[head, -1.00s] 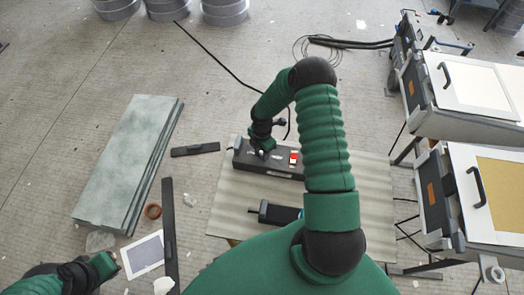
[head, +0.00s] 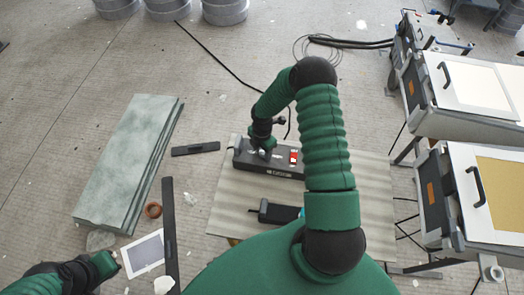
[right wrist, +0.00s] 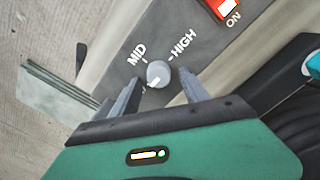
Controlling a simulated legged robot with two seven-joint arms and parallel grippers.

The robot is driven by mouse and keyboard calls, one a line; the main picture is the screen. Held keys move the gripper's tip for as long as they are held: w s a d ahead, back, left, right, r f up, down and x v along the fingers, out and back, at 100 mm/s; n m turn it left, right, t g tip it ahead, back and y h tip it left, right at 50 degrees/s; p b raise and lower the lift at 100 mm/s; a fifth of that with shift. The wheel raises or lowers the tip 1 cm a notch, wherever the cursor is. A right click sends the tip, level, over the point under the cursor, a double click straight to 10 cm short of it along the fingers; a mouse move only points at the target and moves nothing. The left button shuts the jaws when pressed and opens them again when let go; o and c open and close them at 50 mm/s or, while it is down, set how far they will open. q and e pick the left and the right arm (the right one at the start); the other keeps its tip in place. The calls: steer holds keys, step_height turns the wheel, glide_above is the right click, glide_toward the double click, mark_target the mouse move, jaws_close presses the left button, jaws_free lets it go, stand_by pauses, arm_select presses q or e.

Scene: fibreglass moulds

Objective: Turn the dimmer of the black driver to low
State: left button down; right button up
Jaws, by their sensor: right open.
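The black driver (head: 245,160) lies on the pale board, with a red switch (head: 293,157) on its top. In the right wrist view its top face (right wrist: 205,50) shows the round grey dimmer knob (right wrist: 158,72), the words MID and HIGH, and part of the red switch (right wrist: 230,7) marked ON. A pale mark shows at the knob's lower edge, turned away from MID and HIGH. My right gripper (right wrist: 160,88) is open, one finger on each side of the knob; contact is unclear. My left gripper (head: 107,264) is at the lower left, away from the driver; its jaws are unclear.
A dark tool (head: 278,213) lies on the board (head: 232,205) in front of the driver. A stack of greenish sheets (head: 125,165) lies at left. Dark bars and scraps lie on the floor. Cases on stands (head: 470,125) stand at right.

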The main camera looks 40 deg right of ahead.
mark_target(262, 152)
step_height(262, 152, up, 17)
steer(key=shift+f, duration=0.15)
steer(key=shift+d, duration=0.1)
stand_by(0.4)
